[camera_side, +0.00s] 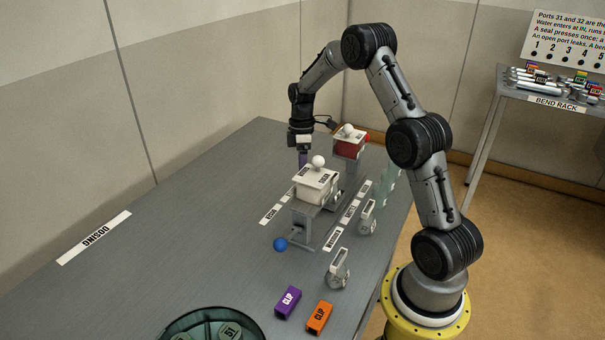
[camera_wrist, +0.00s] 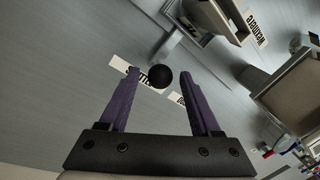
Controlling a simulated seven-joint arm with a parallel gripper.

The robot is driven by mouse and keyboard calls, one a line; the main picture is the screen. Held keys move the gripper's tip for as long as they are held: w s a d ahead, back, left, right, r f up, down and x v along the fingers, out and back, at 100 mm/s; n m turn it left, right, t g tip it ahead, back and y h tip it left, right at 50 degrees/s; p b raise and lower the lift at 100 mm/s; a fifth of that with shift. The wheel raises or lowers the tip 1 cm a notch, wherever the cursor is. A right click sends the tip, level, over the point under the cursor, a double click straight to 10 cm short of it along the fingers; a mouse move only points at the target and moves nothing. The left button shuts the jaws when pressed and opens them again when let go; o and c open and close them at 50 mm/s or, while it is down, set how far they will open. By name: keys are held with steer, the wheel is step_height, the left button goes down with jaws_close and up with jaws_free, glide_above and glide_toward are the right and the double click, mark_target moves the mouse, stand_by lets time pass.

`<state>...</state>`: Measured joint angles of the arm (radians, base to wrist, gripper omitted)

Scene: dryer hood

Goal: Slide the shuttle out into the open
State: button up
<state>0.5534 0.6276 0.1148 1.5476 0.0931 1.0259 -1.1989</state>
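A black ball knob (camera_wrist: 160,77) on a pale stem shows in the wrist view, by a floor label whose visible letters fit "SHUTTLE". The stem runs up and right toward a grey housing (camera_wrist: 215,15). My gripper (camera_wrist: 159,74) is open; its purple fingers lie either side of the knob in that view, with gaps on both sides. I cannot tell whether the knob is at fingertip depth. In the side view my gripper (camera_side: 303,160) points down behind a white-lidded box (camera_side: 316,180). The black knob is hidden there.
A blue ball handle (camera_side: 280,244) sticks out at the box's near side. A red-fronted box (camera_side: 350,144) stands close right of my gripper. Purple (camera_side: 288,302) and orange (camera_side: 319,318) clips and a round tray (camera_side: 171,326) lie in front.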

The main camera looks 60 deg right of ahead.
stand_by(0.3)
step_height(320, 180, up, 14)
steer(key=w+d, duration=0.1)
steer(key=d, duration=0.1)
steer(key=shift+w+f, duration=0.2)
steer(key=shift+f, duration=0.05)
steer(key=a+r+n+t+h, duration=0.1)
steer(key=a+r+n, duration=0.1)
steer(key=a+r, duration=0.65)
steer(key=s+a+r+t, duration=0.2)
steer(key=s+a+r, duration=0.5)
steer(key=s+a, duration=0.2)
steer(key=s+a+f+m+t, duration=0.25)
steer(key=s+a, duration=0.35)
steer(key=s, duration=0.4)
steer(key=s+f+m+t, duration=0.1)
steer(key=s+f+m, duration=0.4)
steer(key=f+m, duration=0.1)
steer(key=shift+s+a+f+h, duration=0.3)
steer(key=shift+a+f+h, duration=0.15)
steer(key=shift+f, duration=0.25)
